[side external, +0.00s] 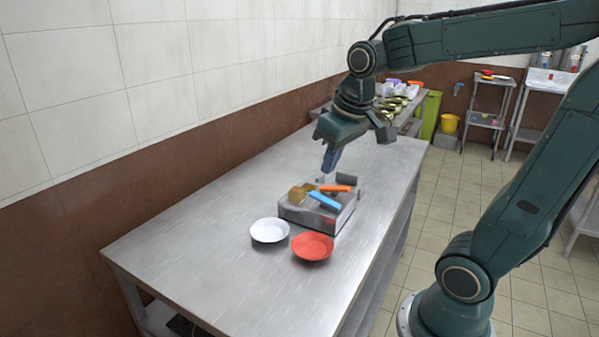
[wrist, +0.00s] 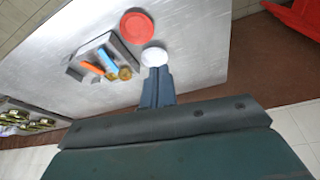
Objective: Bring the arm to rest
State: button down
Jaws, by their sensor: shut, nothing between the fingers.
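My gripper (side external: 329,168) is shut and empty. It hangs above the steel table (side external: 190,255), on the far side of the grey metal box and apart from it. In the wrist view, its closed fingers (wrist: 157,74) point toward the white dish and overlap its edge in the picture. The arm is bent, with its forearm reaching out over the table.
The box (side external: 297,217) holds an orange item (side external: 336,188), a blue item (side external: 324,200) and a brownish-gold item (side external: 297,195). The white dish (side external: 269,230) and a red dish (side external: 313,246) stand in front. The table's near left is clear; a tiled wall runs behind.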

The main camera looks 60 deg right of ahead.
jog(key=s+a+n+t+y, duration=0.1)
jog(key=s+a+n+t, duration=0.1)
jog(key=s+a, duration=0.4)
jog(key=shift+s+a+f, duration=0.35)
jog(key=shift+s+a, duration=0.05)
jog(key=shift+s, duration=1.35)
